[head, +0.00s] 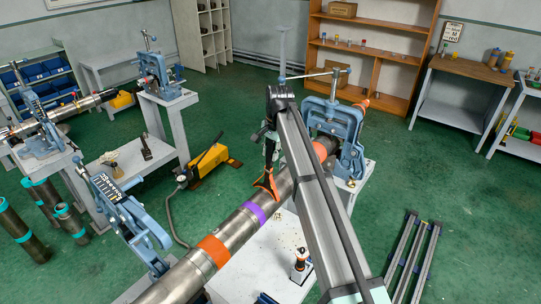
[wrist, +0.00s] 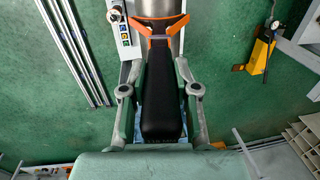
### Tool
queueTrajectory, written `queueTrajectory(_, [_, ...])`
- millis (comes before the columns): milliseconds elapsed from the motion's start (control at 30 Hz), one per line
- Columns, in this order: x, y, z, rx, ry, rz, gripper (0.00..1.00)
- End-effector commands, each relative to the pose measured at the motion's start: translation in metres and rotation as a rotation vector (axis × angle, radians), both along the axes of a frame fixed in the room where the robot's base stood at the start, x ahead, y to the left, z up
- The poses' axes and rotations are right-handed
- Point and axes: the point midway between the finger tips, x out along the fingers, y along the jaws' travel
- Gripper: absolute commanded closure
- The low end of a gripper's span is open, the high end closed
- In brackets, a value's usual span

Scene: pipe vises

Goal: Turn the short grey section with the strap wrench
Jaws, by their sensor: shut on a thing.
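My gripper (head: 270,138) is shut on the black handle of the strap wrench. It also shows in the wrist view (wrist: 160,82), with a finger on each side of the handle (wrist: 161,110). The wrench's orange head (head: 267,183) points down at the near pipe, on the far side of the purple band (head: 255,212). In the wrist view the orange head (wrist: 158,24) spreads in a V in front of the grey pipe (wrist: 161,44). I cannot tell whether it touches or wraps the pipe. A short grey section (head: 233,230) lies between the purple and orange bands (head: 214,250).
Blue vises stand at the far end (head: 351,160) and left (head: 122,213) of the near pipe. A white table (head: 262,262) is under it. A yellow pump (head: 207,165) sits on the floor at left. Metal rails (head: 412,258) lie on open floor at right.

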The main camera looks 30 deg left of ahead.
Motion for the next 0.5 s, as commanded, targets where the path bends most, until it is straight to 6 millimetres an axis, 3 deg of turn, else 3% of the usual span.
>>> queueTrajectory(200, [0.0002,-0.0008,0.0104,0.002,-0.001,0.0,1.0])
queueTrajectory(500, [0.0,-0.0011,0.0107,0.002,-0.001,0.0,1.0])
